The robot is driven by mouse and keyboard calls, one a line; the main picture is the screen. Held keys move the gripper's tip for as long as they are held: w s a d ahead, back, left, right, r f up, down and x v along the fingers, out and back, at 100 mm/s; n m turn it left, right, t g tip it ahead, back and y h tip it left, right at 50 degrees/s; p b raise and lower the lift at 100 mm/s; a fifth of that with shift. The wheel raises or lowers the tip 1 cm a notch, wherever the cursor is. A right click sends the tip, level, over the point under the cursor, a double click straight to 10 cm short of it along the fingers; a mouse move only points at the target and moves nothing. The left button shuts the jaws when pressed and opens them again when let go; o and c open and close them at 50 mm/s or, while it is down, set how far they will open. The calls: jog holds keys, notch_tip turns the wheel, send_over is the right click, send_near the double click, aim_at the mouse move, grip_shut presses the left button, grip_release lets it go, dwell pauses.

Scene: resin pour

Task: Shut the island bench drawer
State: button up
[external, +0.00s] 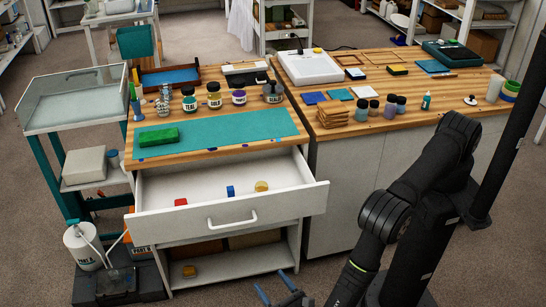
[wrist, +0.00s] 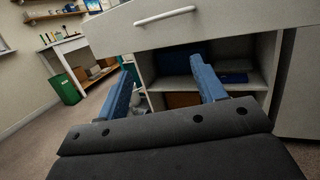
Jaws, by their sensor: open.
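The island bench drawer (external: 289,197) is pulled well out below the wooden bench top. Its white front carries a bar handle (external: 232,220). Inside lie a red block (external: 181,202), a blue block (external: 230,191) and a yellow piece (external: 261,186). My gripper (external: 277,287) is low in front of the bench, below the drawer's handle and apart from it. In the wrist view, my gripper's blue fingers (wrist: 160,75) are spread with nothing between them. The drawer front also shows there above the fingers, with its handle (wrist: 165,15) at the top.
A teal cart (external: 62,157) stands left, with a white bottle (external: 82,247) near the floor. A teal mat (external: 220,132), green block (external: 157,136) and several jars occupy the bench top. Floor in front is clear.

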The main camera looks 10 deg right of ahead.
jog(key=shift+d, duration=0.1)
jog(key=c, duration=0.7)
jog(key=d, duration=0.2)
jog(key=w+d+h, duration=0.1)
jog(key=d, duration=0.1)
jog(key=w+d+h, duration=0.1)
jog(key=d, duration=0.1)
jog(key=shift+d+r+m+g, duration=0.15)
jog(key=shift+r+m+g, duration=0.15)
jog(key=shift+m, duration=0.1)
grip_shut()
jog(key=m+h, duration=0.3)
jog(key=h, duration=0.2)
send_near(323, 201)
jog(key=w, duration=0.6)
jog(key=shift+w+r, duration=0.2)
jog(key=shift+w, duration=0.2)
jog(key=shift+w, duration=0.15)
jog(key=w, duration=2)
jog(key=shift+w+r, duration=0.1)
jog(key=shift+w, duration=0.3)
jog(key=shift+a, duration=0.2)
